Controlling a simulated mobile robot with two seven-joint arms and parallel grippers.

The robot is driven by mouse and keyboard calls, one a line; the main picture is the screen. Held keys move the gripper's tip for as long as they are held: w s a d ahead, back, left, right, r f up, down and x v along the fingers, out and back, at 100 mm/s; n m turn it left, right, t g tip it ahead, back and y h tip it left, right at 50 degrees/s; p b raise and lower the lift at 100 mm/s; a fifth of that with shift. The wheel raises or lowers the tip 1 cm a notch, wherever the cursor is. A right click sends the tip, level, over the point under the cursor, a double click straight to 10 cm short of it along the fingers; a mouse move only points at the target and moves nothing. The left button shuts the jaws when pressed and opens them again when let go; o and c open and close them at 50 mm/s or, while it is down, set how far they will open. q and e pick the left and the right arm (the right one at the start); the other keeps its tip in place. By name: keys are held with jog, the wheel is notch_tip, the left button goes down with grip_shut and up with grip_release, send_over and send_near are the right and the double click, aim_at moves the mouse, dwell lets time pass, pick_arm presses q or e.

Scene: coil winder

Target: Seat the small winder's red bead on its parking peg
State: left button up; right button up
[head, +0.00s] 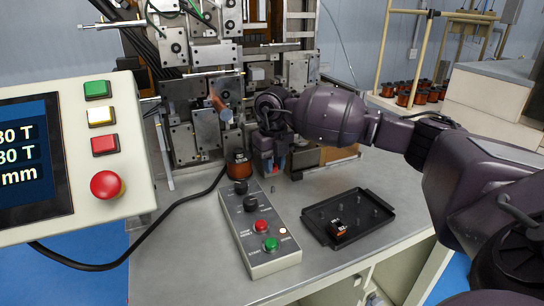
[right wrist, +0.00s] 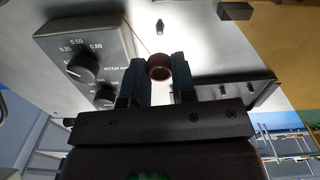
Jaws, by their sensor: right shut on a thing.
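My right gripper (head: 272,164) points down in front of the winding machine, above the grey table. In the right wrist view the gripper (right wrist: 157,72) is shut on a small red-brown ring, the red bead (right wrist: 159,68), seen with its hole towards the camera. A thin orange wire runs from the bead up and left. A small dark peg (right wrist: 159,26) stands on the table beyond the bead, apart from it; a small peg (head: 274,188) also shows in the head view beside the control box. My left gripper is out of view.
The grey control box (head: 262,264) with knobs and buttons stands left of the peg. A black tray (head: 377,233) with pegs and one spool lies to the right. A copper spool (head: 238,164) stands behind the box. A large button panel (head: 126,160) fills the left.

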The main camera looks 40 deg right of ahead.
jog(key=shift+f+b, duration=1)
jog(key=shift+f, duration=1.4)
jog(key=shift+f, duration=0.3)
jog(key=shift+r, duration=0.3)
dwell(1.4)
